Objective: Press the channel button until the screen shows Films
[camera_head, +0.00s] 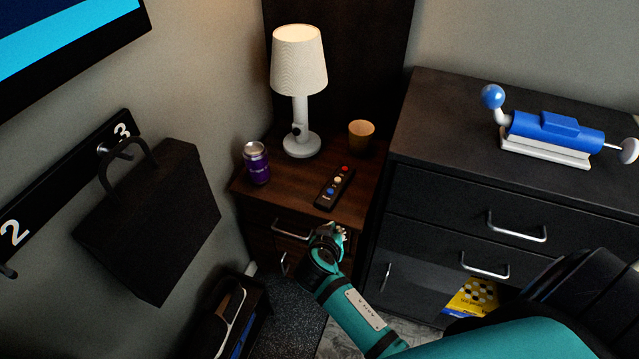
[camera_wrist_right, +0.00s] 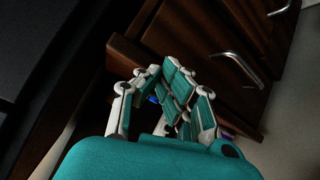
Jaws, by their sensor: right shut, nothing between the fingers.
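The dark remote (camera_head: 334,187) lies on the brown nightstand (camera_head: 290,188), with red, white and blue round buttons on its top. My right gripper (camera_head: 335,230) is shut and empty, just in front of the nightstand's front edge and close to the remote's near end. In the right wrist view the gripper's fingers (camera_wrist_right: 172,85) are closed together in front of the wooden edge. A small blue spot shows between them there. The screen (camera_head: 60,40) on the left wall shows only a corner with blue bands; no words on it are in view. My left gripper is not in view.
A purple can (camera_head: 256,163), a white lamp (camera_head: 299,80) and an orange-brown cup (camera_head: 361,137) stand around the remote. A black drawer cabinet (camera_head: 430,190) bearing a blue-and-white device (camera_head: 550,135) is at the right. A black bag (camera_head: 150,220) hangs at the left.

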